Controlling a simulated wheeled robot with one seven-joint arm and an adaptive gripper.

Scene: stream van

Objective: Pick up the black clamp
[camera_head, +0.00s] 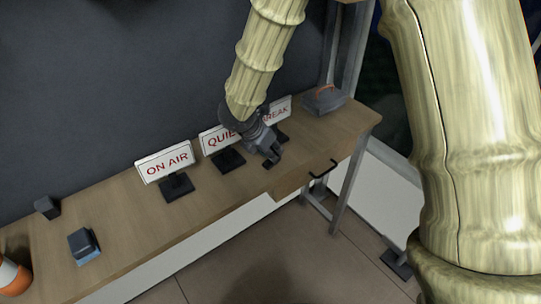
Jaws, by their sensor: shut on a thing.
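My gripper (273,156) is at the right part of the wooden desk, low over its top, with its fingers pointing down. It is shut on a small dark thing, the black clamp (268,164) as far as I can tell. The clamp is small in this view and partly hidden by the fingers. I cannot tell whether it still touches the desk.
Signs reading ON AIR (165,162), QUIET (216,138) and BREAK (277,113) stand behind and left of my gripper. A grey box (323,100) sits at the right. A dark block (82,242), a smaller block (47,207) and an orange cone (12,277) are at the left.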

